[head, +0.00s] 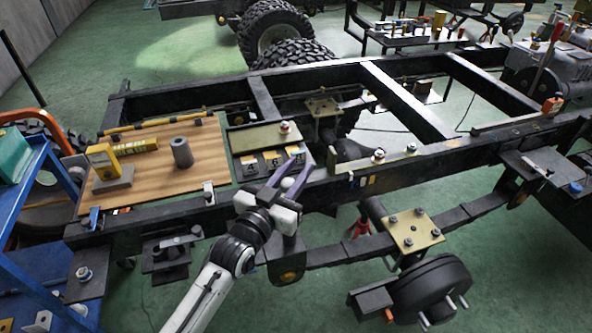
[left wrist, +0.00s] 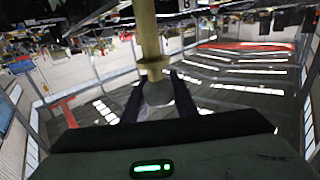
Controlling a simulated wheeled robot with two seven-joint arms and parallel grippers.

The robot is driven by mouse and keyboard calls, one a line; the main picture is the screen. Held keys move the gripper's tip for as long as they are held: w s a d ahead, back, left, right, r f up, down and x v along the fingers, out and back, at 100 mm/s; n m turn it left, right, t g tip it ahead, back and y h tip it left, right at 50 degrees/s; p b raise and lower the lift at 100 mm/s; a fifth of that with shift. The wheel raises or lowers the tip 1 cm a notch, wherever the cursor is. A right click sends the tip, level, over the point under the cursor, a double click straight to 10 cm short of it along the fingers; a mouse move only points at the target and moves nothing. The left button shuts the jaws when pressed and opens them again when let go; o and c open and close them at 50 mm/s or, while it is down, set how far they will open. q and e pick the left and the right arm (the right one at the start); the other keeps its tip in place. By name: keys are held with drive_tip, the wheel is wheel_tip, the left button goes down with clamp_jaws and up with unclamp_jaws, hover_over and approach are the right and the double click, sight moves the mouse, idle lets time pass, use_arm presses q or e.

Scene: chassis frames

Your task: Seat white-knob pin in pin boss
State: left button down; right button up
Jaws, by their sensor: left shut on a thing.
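In the left wrist view the two dark fingers (left wrist: 160,98) are shut on the pale knob of the white-knob pin (left wrist: 149,38). Its brass-coloured shaft and collar point away from the fingers, toward the top of that picture. I cannot tell which fitting is the pin boss. My right gripper is in neither view.
A wooden board (head: 140,184) at left carries a yellow-and-grey tool (head: 108,166) and a dark cylinder (head: 182,152). Another small fitting (head: 378,155) stands on the near rail. The black frame has open gaps.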

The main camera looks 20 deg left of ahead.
use_arm(q)
wheel_tip(320, 180, down, 8)
drive_tip(key=b, duration=0.4)
drive_tip(key=shift+r+b, duration=0.25)
drive_tip(key=shift+b, duration=0.05)
idle(3.7)
drive_tip(key=c, duration=1.4)
unclamp_jaws()
drive_tip(key=shift+o, duration=0.2)
drive_tip(key=shift+f, duration=0.1)
drive_tip(key=shift+r+p, duration=1.55)
drive_tip(key=shift+p, duration=0.15)
